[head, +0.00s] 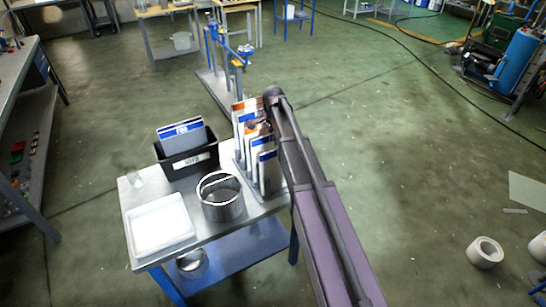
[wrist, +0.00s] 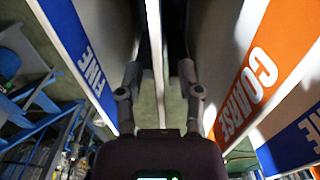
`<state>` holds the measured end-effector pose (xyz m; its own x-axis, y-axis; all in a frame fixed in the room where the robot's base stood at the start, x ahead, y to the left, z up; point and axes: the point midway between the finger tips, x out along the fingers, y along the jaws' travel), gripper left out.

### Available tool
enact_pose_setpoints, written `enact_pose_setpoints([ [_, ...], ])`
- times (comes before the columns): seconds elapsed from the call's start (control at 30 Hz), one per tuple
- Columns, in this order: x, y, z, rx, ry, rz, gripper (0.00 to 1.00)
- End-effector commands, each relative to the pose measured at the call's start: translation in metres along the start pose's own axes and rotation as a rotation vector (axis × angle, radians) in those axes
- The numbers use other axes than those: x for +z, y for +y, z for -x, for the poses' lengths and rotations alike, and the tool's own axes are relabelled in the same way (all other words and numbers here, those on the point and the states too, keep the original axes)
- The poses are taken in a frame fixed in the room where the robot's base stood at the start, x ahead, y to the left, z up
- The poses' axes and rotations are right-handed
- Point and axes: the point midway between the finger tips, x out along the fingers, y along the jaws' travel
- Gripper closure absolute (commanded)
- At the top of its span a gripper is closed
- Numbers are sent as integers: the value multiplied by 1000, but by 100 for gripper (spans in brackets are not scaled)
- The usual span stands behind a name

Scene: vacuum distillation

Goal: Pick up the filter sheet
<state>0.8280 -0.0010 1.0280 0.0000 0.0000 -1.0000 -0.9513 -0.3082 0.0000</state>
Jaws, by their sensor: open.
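Several filter sheets stand upright in a rack (head: 243,178) at the right end of the table, with orange or blue bands on their faces. In the wrist view, a thin white sheet edge (wrist: 154,35) runs between my fingers. A sheet with a blue FINE band (wrist: 84,58) is on the left, and one with an orange COARSE band (wrist: 252,80) is on the right. My gripper (wrist: 160,72) is open, with one finger on each side of the thin edge. Contact cannot be told. In the head view my arm reaches the rack; the fingertips are not clear.
A black bin (head: 190,162) holding blue-banded sheets (head: 181,130) stands left of the rack. A metal pot (head: 222,203) and a white tray (head: 160,224) stand in front on the table (head: 215,229). A blue-clamped stand (head: 222,62) is behind. The floor at right is mostly open.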

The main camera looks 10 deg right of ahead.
Motion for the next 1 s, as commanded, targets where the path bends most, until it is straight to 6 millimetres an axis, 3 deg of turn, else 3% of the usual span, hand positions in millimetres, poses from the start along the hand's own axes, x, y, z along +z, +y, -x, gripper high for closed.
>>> enact_pose_setpoints([
  [0.03,0,0,0,0,0,0,53],
  [0.2,0,0,0,0,0,0,100],
  [0.7,0,0,1,0,0,1,100],
  [1.0,1,0,13,0,0,1,100],
])
